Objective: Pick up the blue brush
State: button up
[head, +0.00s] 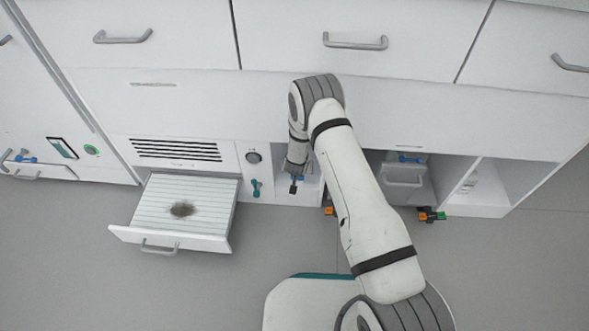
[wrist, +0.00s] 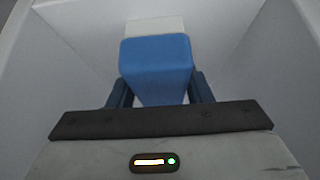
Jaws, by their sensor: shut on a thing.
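The blue brush (wrist: 156,62) fills the middle of the wrist view, a blue block with a pale white part (wrist: 155,25) at its far end. My gripper (wrist: 160,92) is shut on it, with one dark finger on each side. In the head view my gripper (head: 294,186) is at a small open compartment low in the cabinet front.
Pale compartment walls (wrist: 50,75) surround the brush closely. A pulled-out slatted drawer (head: 215,190) with a dark dirt patch (head: 182,209) stands to the left. Orange and green parts (head: 430,215) jut out at the right. The grey floor (head: 80,270) in front is clear.

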jog(key=shift+c, duration=0.2)
jog(key=shift+r+p, duration=0.35)
jog(key=shift+r, duration=0.05)
jog(key=s+p, duration=0.5)
jog(key=s, duration=1.3)
jog(key=shift+a+r, duration=0.3)
jog(key=shift+r, duration=0.05)
